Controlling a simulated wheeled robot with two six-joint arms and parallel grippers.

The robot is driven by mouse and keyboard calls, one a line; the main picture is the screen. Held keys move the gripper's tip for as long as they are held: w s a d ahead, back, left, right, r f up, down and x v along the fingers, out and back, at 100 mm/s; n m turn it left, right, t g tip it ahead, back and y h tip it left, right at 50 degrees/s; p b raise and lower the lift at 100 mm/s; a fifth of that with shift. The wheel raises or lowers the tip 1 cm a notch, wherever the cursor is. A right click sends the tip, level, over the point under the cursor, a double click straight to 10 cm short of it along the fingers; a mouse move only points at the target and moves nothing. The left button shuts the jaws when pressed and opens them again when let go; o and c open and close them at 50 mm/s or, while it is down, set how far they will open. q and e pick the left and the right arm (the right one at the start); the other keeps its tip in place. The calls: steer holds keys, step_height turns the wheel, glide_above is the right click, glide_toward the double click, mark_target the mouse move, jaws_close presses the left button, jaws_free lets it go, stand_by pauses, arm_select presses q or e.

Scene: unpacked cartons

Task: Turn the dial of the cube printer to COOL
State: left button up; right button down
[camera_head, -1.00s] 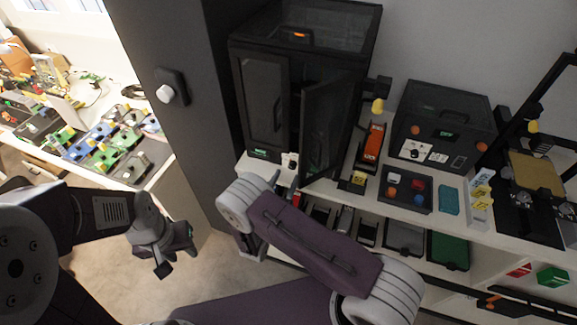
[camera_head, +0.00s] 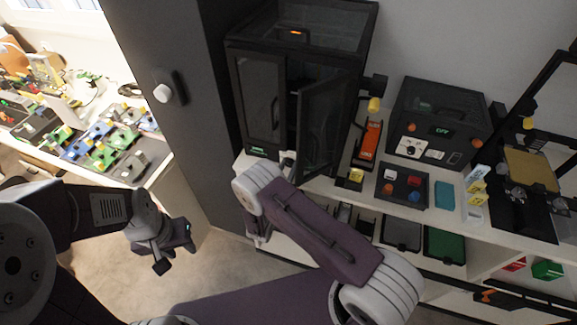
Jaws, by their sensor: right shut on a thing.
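A tall black glass-fronted cabinet (camera_head: 262,100), which looks like the cube printer, stands at the back centre with its right door (camera_head: 318,125) swung open. A small green display (camera_head: 258,152) is at its lower front. My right gripper (camera_head: 288,162) is at the lower front beside this display, mostly hidden behind my purple forearm. It is shut on what seems to be the small white dial there, which it covers; the dial's setting cannot be read. My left gripper (camera_head: 176,255) is open and empty over the floor, well left of the cabinet.
A dark box (camera_head: 440,115) with a green OFF display and a white dial plate (camera_head: 411,149) stands to the right. A dark pillar (camera_head: 165,60) rises at left.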

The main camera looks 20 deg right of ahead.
steer(key=n+b, duration=0.1)
steer(key=n, duration=0.2)
steer(key=shift+f+n, duration=0.1)
steer(key=shift+n, duration=0.2)
steer(key=n+b, duration=0.1)
steer(key=n, duration=0.3)
steer(key=shift+a+n, duration=0.1)
steer(key=shift+n, duration=0.6)
steer(key=c, duration=1.1)
jaws_free()
steer(key=shift+w, duration=0.1)
steer(key=shift+c, duration=0.2)
steer(key=b+v, duration=0.2)
steer(key=v, duration=0.7)
